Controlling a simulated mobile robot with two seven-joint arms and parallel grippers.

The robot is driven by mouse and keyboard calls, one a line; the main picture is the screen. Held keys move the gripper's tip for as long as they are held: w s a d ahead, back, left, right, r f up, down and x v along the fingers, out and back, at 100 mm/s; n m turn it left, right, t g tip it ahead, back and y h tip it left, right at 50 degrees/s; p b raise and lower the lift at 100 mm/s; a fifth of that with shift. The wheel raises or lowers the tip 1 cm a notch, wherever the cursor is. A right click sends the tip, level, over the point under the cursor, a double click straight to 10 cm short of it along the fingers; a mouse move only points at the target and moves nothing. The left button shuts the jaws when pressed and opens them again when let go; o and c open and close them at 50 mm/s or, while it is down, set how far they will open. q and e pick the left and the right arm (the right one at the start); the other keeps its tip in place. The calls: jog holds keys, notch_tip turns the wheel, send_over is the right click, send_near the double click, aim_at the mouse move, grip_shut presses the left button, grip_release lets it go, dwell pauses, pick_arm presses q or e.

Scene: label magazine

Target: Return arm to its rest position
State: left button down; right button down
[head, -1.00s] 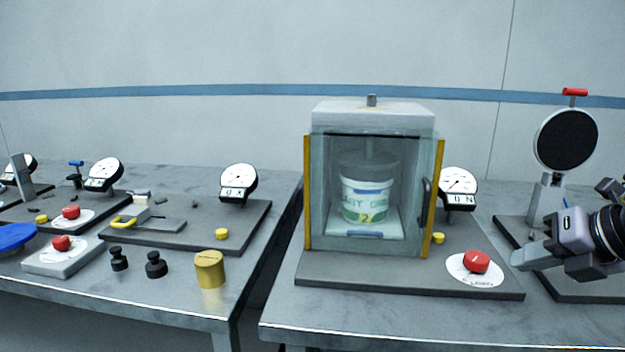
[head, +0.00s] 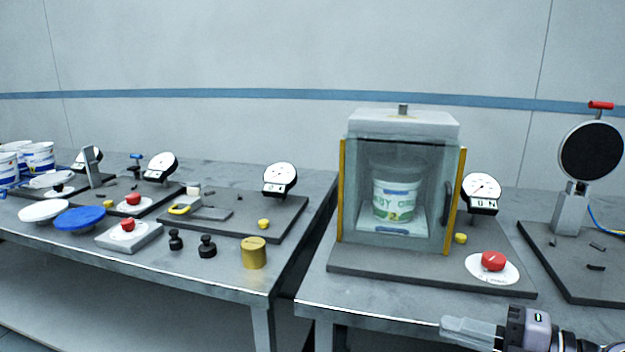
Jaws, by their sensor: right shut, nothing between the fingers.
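My right gripper (head: 474,330) is at the bottom right of the head view, low in front of the right bench's front edge. Its fingers point left and are shut with nothing between them. It is apart from the glass-walled press cabinet (head: 404,124) and from the red button (head: 493,261) on the cabinet's base. A white tub (head: 393,200) with green print stands inside the closed cabinet. My left gripper is not in view.
The right bench (head: 345,290) carries the cabinet, a dial gauge (head: 481,188) and a stand with a black disc (head: 590,152). A gap separates it from the left bench (head: 225,280), which holds a brass cylinder (head: 254,253), black weights, a blue lid (head: 80,218) and white tubs (head: 38,158).

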jog(key=s+a+f+m+h+p, duration=0.1)
jog(key=s+f+m+h, duration=0.4)
jog(key=f+m, duration=0.7)
jog(key=s+a+f+m+h+p, duration=0.1)
jog(key=s+f+m+h+p, duration=0.2)
jog(key=s+f+m+h, duration=0.3)
jog(key=s+f+m, duration=0.4)
jog(key=f+m, duration=0.2)
jog(key=f, duration=0.1)
jog(key=shift+a+f, duration=0.25)
jog(key=shift+f, duration=0.05)
jog(key=shift+s, duration=0.1)
